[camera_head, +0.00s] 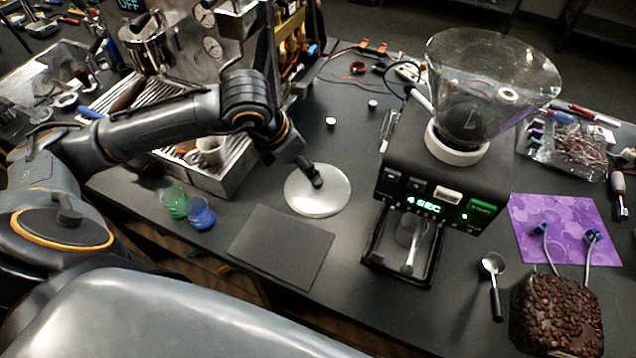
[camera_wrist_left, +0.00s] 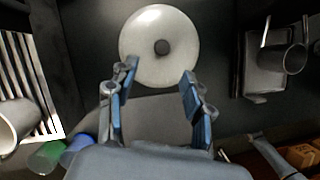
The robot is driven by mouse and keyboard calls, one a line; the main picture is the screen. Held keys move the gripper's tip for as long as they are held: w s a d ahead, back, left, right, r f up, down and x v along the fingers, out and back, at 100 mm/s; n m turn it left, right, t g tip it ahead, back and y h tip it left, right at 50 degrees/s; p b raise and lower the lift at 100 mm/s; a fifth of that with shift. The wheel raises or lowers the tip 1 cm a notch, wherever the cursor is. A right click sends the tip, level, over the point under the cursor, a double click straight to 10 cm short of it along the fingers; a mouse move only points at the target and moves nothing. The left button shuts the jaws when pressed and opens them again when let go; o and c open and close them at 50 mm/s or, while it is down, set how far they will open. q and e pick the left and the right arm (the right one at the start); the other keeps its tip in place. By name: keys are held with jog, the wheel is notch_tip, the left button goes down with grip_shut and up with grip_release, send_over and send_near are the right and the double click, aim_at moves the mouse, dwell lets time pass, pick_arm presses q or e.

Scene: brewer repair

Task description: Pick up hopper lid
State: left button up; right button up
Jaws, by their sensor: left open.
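The hopper lid (camera_head: 320,203) is a pale, translucent round disc lying flat on the dark table, between the espresso machine and the grinder. In the left wrist view the lid (camera_wrist_left: 140,32) shows a dark round knob (camera_wrist_left: 162,47) at its centre. My left gripper (camera_head: 311,172) reaches over the lid from its upper-left side. In the left wrist view its blue-padded fingers (camera_wrist_left: 160,70) are spread apart and empty, with the tips by the lid's near edge and the knob beyond them. The height gap is unclear. My right gripper is not in view.
The grinder (camera_head: 440,170) with its clear, uncovered hopper (camera_head: 490,85) stands right of the lid. A dark mat (camera_head: 280,247) lies in front. Green (camera_head: 174,203) and blue (camera_head: 200,213) cups sit left, by the espresso machine's drip tray (camera_head: 225,175).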

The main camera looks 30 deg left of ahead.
aim_at(317, 181)
pick_arm(q)
jog(key=x, duration=0.3)
jog(key=shift+w+f+p, duration=0.2)
jog(key=shift+f+p, duration=0.05)
jog(key=shift+p, duration=0.05)
jog(key=p+x, duration=0.2)
jog(key=x, duration=0.2)
jog(key=shift+d+f+p, duration=0.3)
jog(key=shift+d+p, duration=0.05)
jog(key=shift+p, duration=0.05)
jog(key=shift+w+f, duration=0.25)
jog(key=shift+f, duration=0.15)
grip_shut()
